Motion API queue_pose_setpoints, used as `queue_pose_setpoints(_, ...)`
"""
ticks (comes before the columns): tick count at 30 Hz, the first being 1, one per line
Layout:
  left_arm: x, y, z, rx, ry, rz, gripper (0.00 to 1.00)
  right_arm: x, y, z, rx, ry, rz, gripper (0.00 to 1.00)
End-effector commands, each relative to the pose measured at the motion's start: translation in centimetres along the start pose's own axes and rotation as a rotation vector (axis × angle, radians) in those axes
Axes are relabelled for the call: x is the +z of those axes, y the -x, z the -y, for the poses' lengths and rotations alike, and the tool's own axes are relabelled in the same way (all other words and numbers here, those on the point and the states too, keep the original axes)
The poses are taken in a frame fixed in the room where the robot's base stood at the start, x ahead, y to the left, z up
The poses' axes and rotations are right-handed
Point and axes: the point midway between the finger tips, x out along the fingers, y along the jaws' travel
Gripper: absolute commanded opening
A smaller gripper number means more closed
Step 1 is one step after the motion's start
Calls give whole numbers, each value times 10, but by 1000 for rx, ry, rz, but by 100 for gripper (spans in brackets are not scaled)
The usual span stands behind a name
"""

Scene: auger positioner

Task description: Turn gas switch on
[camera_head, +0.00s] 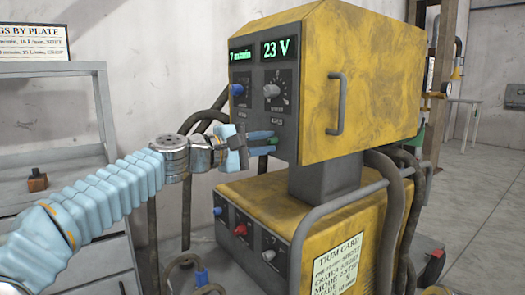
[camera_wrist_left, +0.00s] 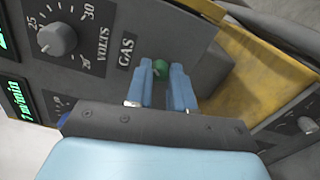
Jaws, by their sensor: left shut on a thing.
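The gas switch (camera_wrist_left: 160,68) is a small green knob on the grey panel, beside the GAS label (camera_wrist_left: 126,52) in the left wrist view. In the head view its green tip (camera_head: 272,141) shows at my gripper's fingertips, below the VOLTS knob. My left gripper (camera_head: 262,139) reaches the panel from the left. In the left wrist view its blue fingers (camera_wrist_left: 164,86) stand on both sides of the green knob and are shut on it. The fingers hide part of the knob, so I cannot tell its setting. My right gripper is not in view.
The yellow machine (camera_head: 370,80) has a grey VOLTS knob (camera_head: 271,91), a blue knob (camera_head: 237,89) and green displays reading 23 V and 7 m/min. A lower panel carries a red knob (camera_head: 240,230). Thick hoses and a grey shelf (camera_head: 50,68) flank my arm.

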Motion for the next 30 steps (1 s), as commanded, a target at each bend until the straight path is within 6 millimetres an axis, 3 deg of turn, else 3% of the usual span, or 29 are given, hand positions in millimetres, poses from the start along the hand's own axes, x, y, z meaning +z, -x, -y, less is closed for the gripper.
queue_pose_setpoints(12, 0, 0, 2, -3, -179, 1, 0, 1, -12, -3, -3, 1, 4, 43)
queue_pose_setpoints(28, 0, 0, 2, -4, -202, 2, 0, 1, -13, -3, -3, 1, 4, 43)
queue_pose_setpoints(29, 0, 0, 2, -4, -202, 2, 24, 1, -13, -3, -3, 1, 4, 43)
queue_pose_setpoints(30, 0, 0, 2, -4, -202, 2, 30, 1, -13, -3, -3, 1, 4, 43)
